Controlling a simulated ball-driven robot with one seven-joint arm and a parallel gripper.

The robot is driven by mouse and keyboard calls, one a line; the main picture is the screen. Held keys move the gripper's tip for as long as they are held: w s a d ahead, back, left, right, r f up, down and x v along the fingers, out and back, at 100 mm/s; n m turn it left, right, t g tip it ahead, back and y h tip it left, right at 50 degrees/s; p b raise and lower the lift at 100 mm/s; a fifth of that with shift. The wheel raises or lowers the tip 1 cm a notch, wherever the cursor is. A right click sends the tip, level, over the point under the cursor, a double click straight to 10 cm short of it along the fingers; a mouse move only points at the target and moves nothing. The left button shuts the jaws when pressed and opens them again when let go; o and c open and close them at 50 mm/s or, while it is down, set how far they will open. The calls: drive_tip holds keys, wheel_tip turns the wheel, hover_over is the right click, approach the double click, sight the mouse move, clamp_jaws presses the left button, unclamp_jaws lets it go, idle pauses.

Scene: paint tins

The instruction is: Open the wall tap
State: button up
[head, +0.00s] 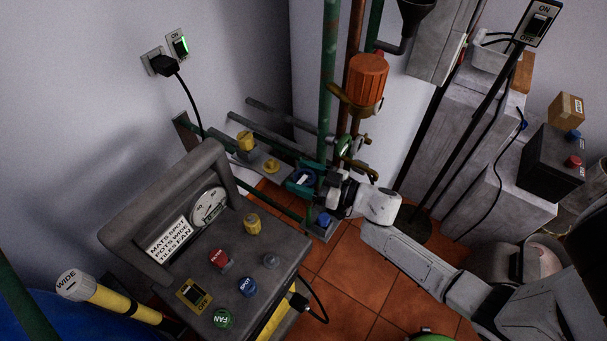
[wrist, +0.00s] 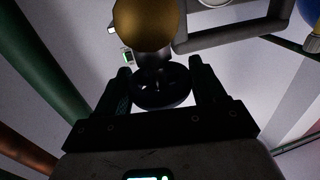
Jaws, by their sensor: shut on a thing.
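My gripper (head: 328,192) is at the end of my white arm, beside the pipework at the wall. In the wrist view its two dark fingers (wrist: 160,78) stand on either side of a dark round handwheel (wrist: 160,97) and are shut on it. The wheel looks like the wall tap's handle, on a short dark stem. My gripper hides part of the tap. A brass-coloured round knob (wrist: 147,22) is close beyond the wheel.
Vertical green and brown pipes (head: 330,75) and an orange canister (head: 366,78) rise behind my gripper. A grey console (head: 240,265) with coloured knobs stands at the left front. Grey blocks (head: 465,140) stand at the right. Bare tiled floor (head: 350,285) lies between.

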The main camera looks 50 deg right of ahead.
drive_tip(key=shift+f, duration=0.15)
idle(0.3)
drive_tip(key=o, duration=1)
drive_tip(key=shift+c, duration=0.2)
drive_tip(key=b+v, duration=0.1)
drive_tip(key=v, duration=0.9)
drive_tip(key=shift+s+d, duration=0.2)
drive_tip(key=shift+s, duration=0.15)
